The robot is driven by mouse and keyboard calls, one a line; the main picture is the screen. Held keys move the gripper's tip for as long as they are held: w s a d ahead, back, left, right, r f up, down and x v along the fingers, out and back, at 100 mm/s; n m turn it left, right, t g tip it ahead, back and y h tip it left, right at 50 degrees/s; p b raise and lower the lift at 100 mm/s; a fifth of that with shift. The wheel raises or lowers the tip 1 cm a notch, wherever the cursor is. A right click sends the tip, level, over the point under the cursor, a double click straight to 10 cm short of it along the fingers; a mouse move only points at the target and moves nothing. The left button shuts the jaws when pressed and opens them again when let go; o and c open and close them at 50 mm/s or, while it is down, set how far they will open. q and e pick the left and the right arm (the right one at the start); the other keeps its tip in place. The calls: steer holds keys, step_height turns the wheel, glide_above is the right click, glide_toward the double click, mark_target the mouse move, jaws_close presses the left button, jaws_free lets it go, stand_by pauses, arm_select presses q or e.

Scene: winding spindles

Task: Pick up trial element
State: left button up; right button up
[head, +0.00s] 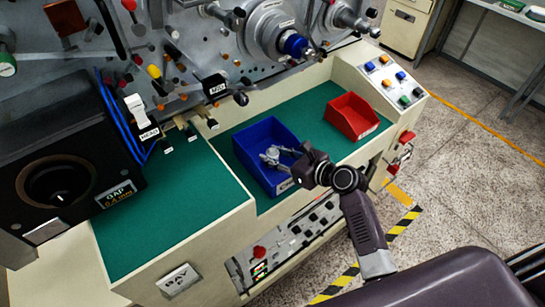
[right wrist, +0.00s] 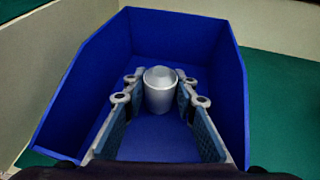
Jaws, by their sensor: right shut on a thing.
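The trial element appears as a small silver cylinder with a domed top (right wrist: 160,98), upright inside the blue bin (right wrist: 195,38) in the right wrist view. My right gripper (right wrist: 158,110) is shut on it, with one finger on each side. In the head view the right gripper (head: 271,156) reaches into the blue bin (head: 250,137) from the right. At that size I cannot tell the cylinder from the fingers. Whether the cylinder touches the bin floor is hard to tell. My left gripper is not in view.
A red bin (head: 352,117) stands right of the blue bin on the green work surface (head: 305,112). The machine panel (head: 200,50) with spindles and knobs rises behind. A black gap gauge box (head: 60,185) stands at left. A button panel (head: 395,80) is at right.

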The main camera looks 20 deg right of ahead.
steer(key=c, duration=0.3)
steer(key=shift+r, duration=0.2)
steer(key=shift+c, duration=0.2)
